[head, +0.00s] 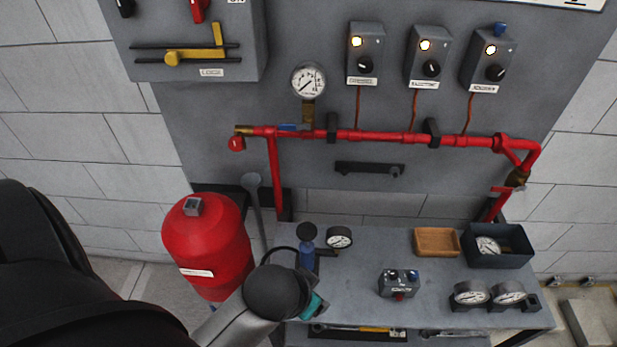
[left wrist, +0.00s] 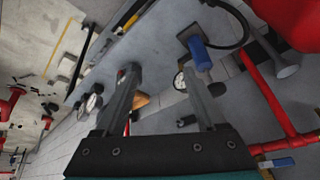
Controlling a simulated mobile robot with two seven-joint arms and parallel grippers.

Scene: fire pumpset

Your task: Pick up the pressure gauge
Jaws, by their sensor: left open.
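Several white-dialed pressure gauges are in view. One loose gauge (head: 339,237) lies on the grey bench beside the blue hand tool (head: 306,254). In the left wrist view this gauge (left wrist: 179,80) shows between my fingers, close to the right-hand one, beyond the tips' reach as far as I can tell. Another gauge (head: 308,80) is mounted on the red pipe. One gauge (head: 488,246) sits in a dark bin, and two gauges (head: 470,292) stand at the front right. My left gripper (left wrist: 160,58) is open and empty; my wrist hides its fingers in the head view. My right gripper is out of view.
The bench (head: 370,262) has clear room in its middle. A wooden tray (head: 436,242), the dark bin (head: 514,258) and a small control box (head: 398,284) stand on it. A red tank (head: 207,245) is left of the bench. Red piping (head: 375,137) runs along the back panel.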

